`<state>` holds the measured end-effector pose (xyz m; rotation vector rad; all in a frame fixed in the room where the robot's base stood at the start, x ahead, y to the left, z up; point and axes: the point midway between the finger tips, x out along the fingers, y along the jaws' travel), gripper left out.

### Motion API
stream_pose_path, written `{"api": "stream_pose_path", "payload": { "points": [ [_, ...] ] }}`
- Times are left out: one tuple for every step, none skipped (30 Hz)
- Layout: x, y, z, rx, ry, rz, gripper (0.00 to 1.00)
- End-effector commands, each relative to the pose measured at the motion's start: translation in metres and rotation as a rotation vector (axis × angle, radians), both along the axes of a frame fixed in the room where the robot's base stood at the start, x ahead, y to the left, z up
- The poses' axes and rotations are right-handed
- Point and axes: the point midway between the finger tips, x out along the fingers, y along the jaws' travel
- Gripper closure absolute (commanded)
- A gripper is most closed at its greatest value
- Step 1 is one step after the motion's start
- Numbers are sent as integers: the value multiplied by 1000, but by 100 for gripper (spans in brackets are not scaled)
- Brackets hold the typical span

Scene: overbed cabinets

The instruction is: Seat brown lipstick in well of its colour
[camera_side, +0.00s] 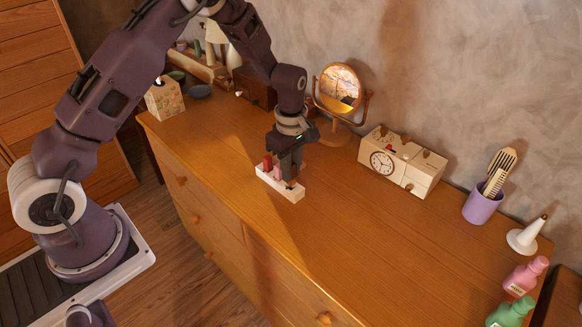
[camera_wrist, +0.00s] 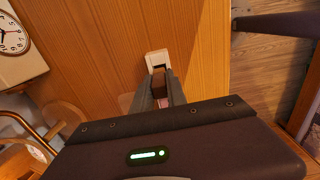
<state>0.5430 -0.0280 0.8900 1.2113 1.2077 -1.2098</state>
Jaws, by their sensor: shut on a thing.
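A narrow white holder (camera_side: 296,196) lies on the dresser top. A red lipstick (camera_side: 267,162) and a pink lipstick (camera_side: 277,173) stand upright in it. My gripper (camera_side: 290,178) points down over the holder, beside the pink lipstick. In the wrist view, my gripper (camera_wrist: 162,86) is shut on the brown lipstick (camera_wrist: 158,88), which shows as a dark brown piece between the fingers. The holder's end (camera_wrist: 156,59) shows beyond the fingertips. The lower end of the brown lipstick is hidden, so I cannot tell whether it is in a well.
A round mirror (camera_side: 339,90) stands behind the holder. A cream clock box (camera_side: 401,163) is to the right, then a purple cup (camera_side: 481,204) with brushes. The dresser top (camera_side: 370,240) is clear in front and to the right of the holder.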

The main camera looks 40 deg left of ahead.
Motion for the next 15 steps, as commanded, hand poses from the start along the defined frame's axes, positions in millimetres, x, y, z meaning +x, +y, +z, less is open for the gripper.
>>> {"api": "stream_pose_path", "payload": {
  "points": [
    [0,0,-1,0,1,0,100],
    [0,0,-2,0,1,0,100],
    [0,0,-3,0,1,0,100],
    [0,0,-3,0,1,0,100],
    [0,0,-4,0,1,0,100],
    [0,0,-5,0,1,0,100],
    [0,0,-5,0,2,0,100],
    [0,0,-6,0,2,0,100],
    [0,0,-7,0,2,1,100],
    [0,0,-8,0,2,1,100],
    [0,0,-8,0,2,1,100],
    [0,0,-9,0,2,1,100],
    [0,0,-9,0,2,1,100],
    [0,0,-10,0,2,1,100],
    [0,0,-11,0,1,1,100]
  ]
}}
